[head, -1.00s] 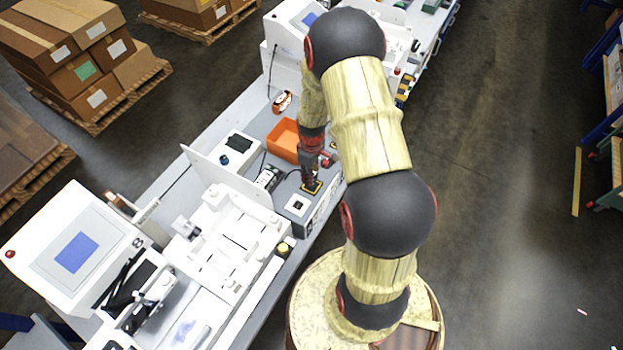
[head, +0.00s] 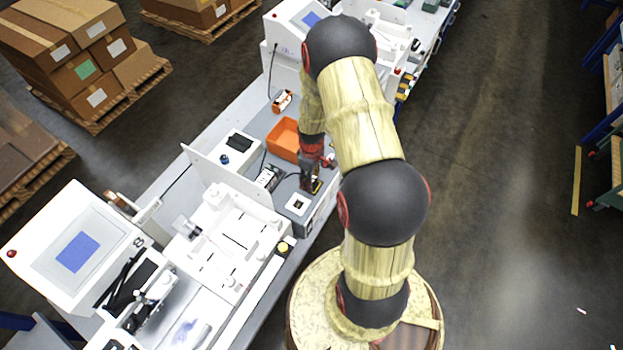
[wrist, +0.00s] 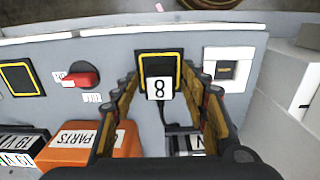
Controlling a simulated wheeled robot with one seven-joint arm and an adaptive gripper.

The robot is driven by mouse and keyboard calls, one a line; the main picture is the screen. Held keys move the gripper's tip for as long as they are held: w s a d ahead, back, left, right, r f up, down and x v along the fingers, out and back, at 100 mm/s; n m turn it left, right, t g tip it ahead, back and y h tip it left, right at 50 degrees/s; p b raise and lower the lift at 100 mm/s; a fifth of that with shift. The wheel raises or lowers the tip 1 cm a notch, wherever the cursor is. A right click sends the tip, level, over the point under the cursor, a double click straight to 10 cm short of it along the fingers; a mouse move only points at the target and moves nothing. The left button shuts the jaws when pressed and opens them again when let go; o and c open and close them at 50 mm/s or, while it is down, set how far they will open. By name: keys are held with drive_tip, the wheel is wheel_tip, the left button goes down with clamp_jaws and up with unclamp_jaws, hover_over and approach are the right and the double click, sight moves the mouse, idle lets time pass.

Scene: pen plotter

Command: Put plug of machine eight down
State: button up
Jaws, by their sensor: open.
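The plug with a white label "8" (wrist: 160,88) sits at a black pad with a yellow border (wrist: 160,56) on the grey surface, in the middle of the wrist view. A dark cable (wrist: 176,127) runs from it back between my fingers. My gripper (wrist: 160,76) is open, with one finger on each side of the plug and a visible gap to each. In the head view my gripper (head: 310,180) is over the same pad, and the plug is hard to make out there.
A white-framed socket (wrist: 227,70) is right of the pad. A red switch (wrist: 82,78) and a second yellow-bordered pad (wrist: 20,78), empty, are on the left. An orange parts bin (wrist: 75,146) is close to my left finger. White machine parts (wrist: 290,85) stand at right.

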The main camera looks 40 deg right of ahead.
drive_tip(key=shift+r, duration=0.1)
drive_tip(key=w+a+r+t+b, duration=0.1)
drive_tip(key=a+r, duration=0.1)
drive_tip(key=r, duration=0.8)
drive_tip(key=a+r, duration=0.2)
drive_tip(key=r, duration=0.9)
drive_tip(key=s+a+r+m+t, duration=0.25)
drive_tip(key=a+r, duration=0.45)
drive_tip(key=r, duration=0.6)
drive_tip(key=s+a+r+m+t, duration=0.1)
drive_tip(key=s+a+r+t, duration=0.1)
drive_tip(key=s+a+r, duration=0.8)
drive_tip(key=s, duration=0.4)
drive_tip(key=shift+r, duration=0.15)
drive_tip(key=shift+m, duration=0.25)
